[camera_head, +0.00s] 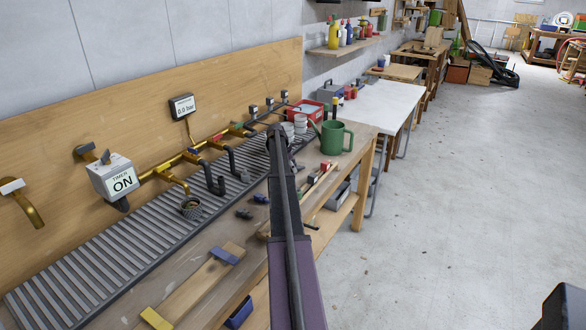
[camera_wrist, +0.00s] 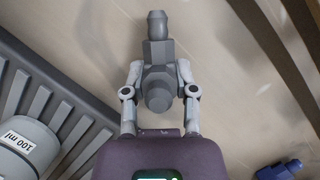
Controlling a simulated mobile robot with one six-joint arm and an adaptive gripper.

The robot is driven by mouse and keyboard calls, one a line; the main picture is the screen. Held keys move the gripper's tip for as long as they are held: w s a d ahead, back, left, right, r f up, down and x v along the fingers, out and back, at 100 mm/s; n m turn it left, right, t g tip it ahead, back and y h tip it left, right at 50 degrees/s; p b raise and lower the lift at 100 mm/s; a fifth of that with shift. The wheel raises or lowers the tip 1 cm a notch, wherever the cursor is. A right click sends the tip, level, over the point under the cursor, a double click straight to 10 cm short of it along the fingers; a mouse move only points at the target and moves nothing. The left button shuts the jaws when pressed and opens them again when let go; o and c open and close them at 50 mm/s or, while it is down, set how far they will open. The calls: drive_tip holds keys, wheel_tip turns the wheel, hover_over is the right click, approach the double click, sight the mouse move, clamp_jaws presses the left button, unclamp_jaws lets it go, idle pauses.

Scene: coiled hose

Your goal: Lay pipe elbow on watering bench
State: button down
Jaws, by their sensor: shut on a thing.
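The pipe elbow (camera_wrist: 156,52) is a grey fitting with a rounded, narrower end pointing to the top of the wrist view and a stub facing the camera. My gripper (camera_wrist: 157,78) is shut on it, with one finger at each side. The watering bench (camera_wrist: 225,60) shows as a tan wooden surface behind the elbow, with its grey slatted grate at left. I cannot tell how high the elbow is above it. In the head view the watering bench (camera_head: 232,240) runs along the wall, and my arm hides most of my gripper and the elbow.
A white cup marked 100 ml (camera_wrist: 27,145) stands at lower left in the wrist view, and a blue fitting (camera_wrist: 281,170) lies at lower right. In the head view a green watering can (camera_head: 335,138) stands at the bench's far end. Brass pipes and a timer box (camera_head: 115,178) line the back.

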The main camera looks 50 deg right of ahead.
drive_tip(key=shift+f, duration=0.1)
drive_tip(key=shift+c, duration=1.6)
unclamp_jaws()
wheel_tip(320, 180, up, 8)
drive_tip(key=p, duration=0.8)
drive_tip(key=shift+a+r, duration=0.15)
drive_tip(key=shift+r, duration=0.15)
drive_tip(key=w+a+r+m+t+y, duration=0.2)
drive_tip(key=a+t, duration=0.2)
drive_tip(key=a, duration=0.4)
drive_tip(key=w+a+r+m+t+y+p, duration=0.1)
drive_tip(key=w+a+r+m+t+y, duration=0.1)
drive_tip(key=a, duration=0.7)
drive_tip(key=w+a+r+m+t+y+p, duration=0.1)
drive_tip(key=w+a+r+m+t+y, duration=0.1)
drive_tip(key=w+a+t, duration=0.2)
drive_tip(key=shift+a+r+m+t, duration=0.25)
drive_tip(key=shift+a+t, duration=0.95)
drive_tip(key=shift+a, duration=1.1)
